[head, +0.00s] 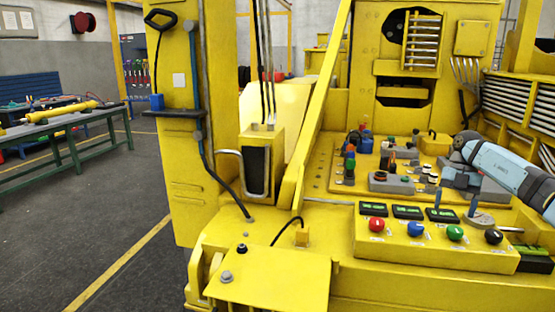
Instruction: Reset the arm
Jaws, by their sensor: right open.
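My right arm (505,172) comes in from the right edge, with light blue and grey links. It reaches over the back of a yellow control panel. My right gripper (452,178) is at its end, small and dark grey, low over the panel; it is open and seems empty. Its fingertips are hard to make out against the clutter. My left gripper and left arm are not in view.
A yellow button box (440,250) with red, blue, green and black knobs stands in front of my right arm. A sloping yellow beam (322,105) and a tall yellow column (182,150) stand left. A green workbench (70,125) stands far left; the floor before it is clear.

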